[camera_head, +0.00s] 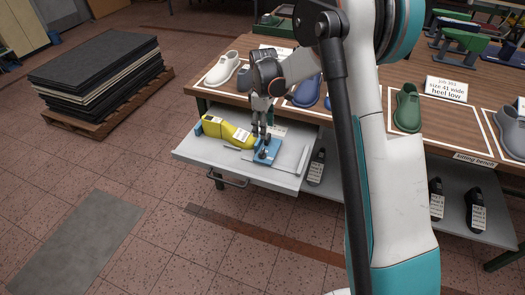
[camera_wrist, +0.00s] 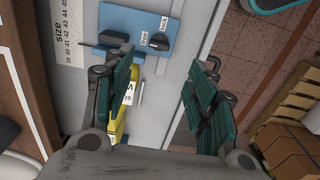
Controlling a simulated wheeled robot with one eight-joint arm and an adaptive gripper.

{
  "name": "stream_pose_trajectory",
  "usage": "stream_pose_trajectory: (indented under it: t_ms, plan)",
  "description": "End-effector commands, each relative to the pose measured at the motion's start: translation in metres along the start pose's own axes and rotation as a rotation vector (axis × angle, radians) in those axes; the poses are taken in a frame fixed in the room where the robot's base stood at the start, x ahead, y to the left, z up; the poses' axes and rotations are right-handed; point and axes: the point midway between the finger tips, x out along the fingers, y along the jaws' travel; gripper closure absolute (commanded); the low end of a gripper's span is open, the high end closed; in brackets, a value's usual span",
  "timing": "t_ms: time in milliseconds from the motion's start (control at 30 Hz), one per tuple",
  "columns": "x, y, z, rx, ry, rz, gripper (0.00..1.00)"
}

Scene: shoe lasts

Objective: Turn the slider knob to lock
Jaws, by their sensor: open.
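The slider's blue plate (camera_head: 258,157) lies on a pulled-out grey drawer (camera_head: 200,152) under the bench top. It also shows in the wrist view (camera_wrist: 112,14), with the words "free" and "lock" beside a dark knob (camera_wrist: 158,43). The knob is partly shaded there, and I cannot tell exactly which word it points at. My gripper (camera_head: 263,141) hangs just above the blue plate, pointing down. In the wrist view my gripper (camera_wrist: 160,65) has its two teal-padded fingers spread wide. The knob shows in the gap beyond the fingertips, with nothing held.
A yellow shoe last (camera_head: 232,134) lies left of the plate in the drawer. A size scale (camera_wrist: 70,35) is beside the plate.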

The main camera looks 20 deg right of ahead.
Motion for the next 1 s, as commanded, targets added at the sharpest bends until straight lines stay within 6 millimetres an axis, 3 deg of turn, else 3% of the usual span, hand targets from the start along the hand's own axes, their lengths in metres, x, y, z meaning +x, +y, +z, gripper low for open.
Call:
stream_pose_trajectory:
  t_ms: [400, 600, 1000]
  plan:
    - [0.083, 0.000, 0.000, 0.001, 0.001, 0.001, 0.48]
    - [0.111, 0.000, 0.000, 0.002, 0.001, 0.001, 0.48]
    - [0.124, 0.000, 0.000, 0.002, 0.001, 0.001, 0.48]
